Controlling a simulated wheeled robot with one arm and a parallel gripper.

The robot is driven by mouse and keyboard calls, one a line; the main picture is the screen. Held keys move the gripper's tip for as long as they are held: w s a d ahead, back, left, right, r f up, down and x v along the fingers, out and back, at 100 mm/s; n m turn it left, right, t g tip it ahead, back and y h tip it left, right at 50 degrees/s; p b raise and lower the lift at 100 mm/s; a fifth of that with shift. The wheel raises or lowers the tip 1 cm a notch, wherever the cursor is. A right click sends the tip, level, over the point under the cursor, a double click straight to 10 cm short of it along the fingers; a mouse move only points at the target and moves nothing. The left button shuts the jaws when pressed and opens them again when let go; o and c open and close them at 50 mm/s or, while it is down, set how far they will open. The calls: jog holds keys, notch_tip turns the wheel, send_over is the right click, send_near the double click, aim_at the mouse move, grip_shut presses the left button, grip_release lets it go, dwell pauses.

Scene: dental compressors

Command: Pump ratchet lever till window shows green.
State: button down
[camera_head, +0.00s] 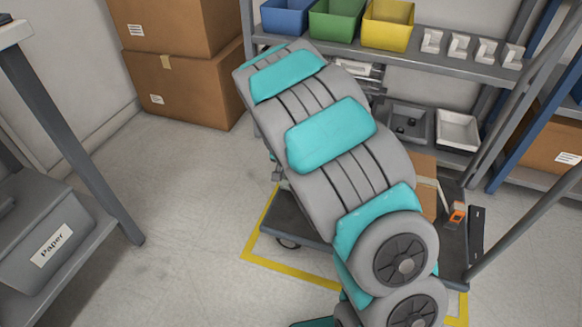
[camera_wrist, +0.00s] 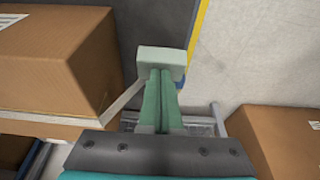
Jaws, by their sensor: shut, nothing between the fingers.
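My gripper (camera_wrist: 160,75) shows in the wrist view as two green fingers pressed together. A pale block sits at their far end; I cannot tell whether it is part of the gripper. In the head view my own arm hides the gripper. A small orange and dark part (camera_head: 457,213) shows right of my arm on the dark cart (camera_head: 452,255), beside a cardboard box (camera_head: 425,172). I cannot tell whether it is the ratchet lever. No window or green indicator can be made out. In the wrist view a light strap (camera_wrist: 122,100) runs along a box (camera_wrist: 50,55).
A shelf behind holds blue (camera_head: 286,17), green (camera_head: 336,20) and yellow (camera_head: 387,24) bins. Stacked cartons (camera_head: 185,90) stand at the back left. A rack with a grey Paper bin (camera_head: 40,235) is at left. The floor (camera_head: 185,215) between is clear. Yellow tape (camera_head: 290,272) borders the cart.

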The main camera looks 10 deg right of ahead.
aim_at(289, 186)
jog(key=shift+s+a+f+t+h+b, duration=0.15)
jog(key=shift+s+f+t+h+b, duration=0.2)
jog(key=shift+f, duration=0.3)
jog(key=shift+s+a+f+t+h+b, duration=0.15)
jog(key=shift+f+t+b, duration=0.25)
jog(key=shift+f, duration=0.2)
jog(key=shift+s+f, duration=0.3)
jog(key=shift+f, duration=0.45)
notch_tip(289, 186, up, 5)
jog(key=shift+w+f+p, duration=0.15)
jog(key=shift+p, duration=0.35)
jog(key=v, duration=0.9)
jog(key=shift+s+a+p, duration=0.3)
jog(key=shift+s+p, duration=0.1)
jog(key=shift+s, duration=0.1)
jog(key=shift+s, duration=0.1)
